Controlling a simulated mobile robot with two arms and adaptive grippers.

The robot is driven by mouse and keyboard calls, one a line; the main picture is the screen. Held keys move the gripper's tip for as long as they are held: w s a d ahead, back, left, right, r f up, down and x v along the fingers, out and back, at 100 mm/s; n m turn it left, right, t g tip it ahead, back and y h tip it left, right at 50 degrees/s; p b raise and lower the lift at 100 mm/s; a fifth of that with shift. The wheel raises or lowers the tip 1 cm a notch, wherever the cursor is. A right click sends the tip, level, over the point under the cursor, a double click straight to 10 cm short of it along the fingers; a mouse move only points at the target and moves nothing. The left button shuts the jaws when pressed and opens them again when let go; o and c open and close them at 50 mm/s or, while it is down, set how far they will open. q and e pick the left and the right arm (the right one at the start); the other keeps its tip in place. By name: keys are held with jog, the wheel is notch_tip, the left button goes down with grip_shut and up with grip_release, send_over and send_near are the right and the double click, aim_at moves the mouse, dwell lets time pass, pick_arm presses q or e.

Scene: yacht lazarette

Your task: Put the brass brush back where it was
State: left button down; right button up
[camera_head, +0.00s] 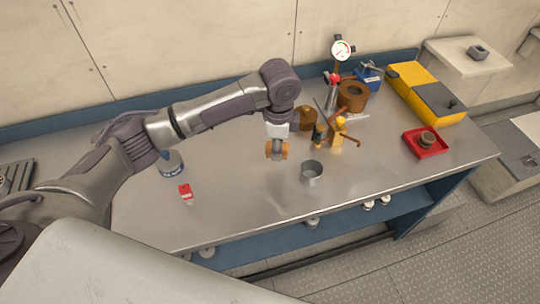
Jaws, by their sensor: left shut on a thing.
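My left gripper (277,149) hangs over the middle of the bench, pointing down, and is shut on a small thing. Orange-brown parts show at its jaws; I take the held thing to be the brass brush, but its shape is too small and hidden to be sure. A grey open cup (311,173) stands on the bench just right of and in front of the gripper, apart from it. My right gripper is not in view.
Right of the gripper stand brown cylinders (352,96), a yellow piece with a handle (337,132) and a dial gauge (342,49). Farther right are a yellow case (411,80) and a red tray (411,142). Left are a blue-grey tin (171,163) and a red-capped item (186,192). The front middle bench is clear.

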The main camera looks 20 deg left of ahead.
aim_at(271, 167)
pick_arm(q)
jog(key=shift+s+a+f, duration=0.35)
jog(key=shift+a+f, duration=0.15)
jog(key=shift+a, duration=0.25)
jog(key=shift+f+p, duration=0.5)
jog(key=shift+f, duration=1.6)
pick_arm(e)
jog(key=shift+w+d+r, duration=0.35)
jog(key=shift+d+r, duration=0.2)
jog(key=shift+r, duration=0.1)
pick_arm(q)
jog(key=c, duration=0.9)
grip_release()
jog(key=shift+f, duration=0.1)
jog(key=shift+o, duration=0.2)
notch_tip(271, 167, up, 12)
jog(key=shift+r+b, duration=0.15)
jog(key=shift+b, duration=0.75)
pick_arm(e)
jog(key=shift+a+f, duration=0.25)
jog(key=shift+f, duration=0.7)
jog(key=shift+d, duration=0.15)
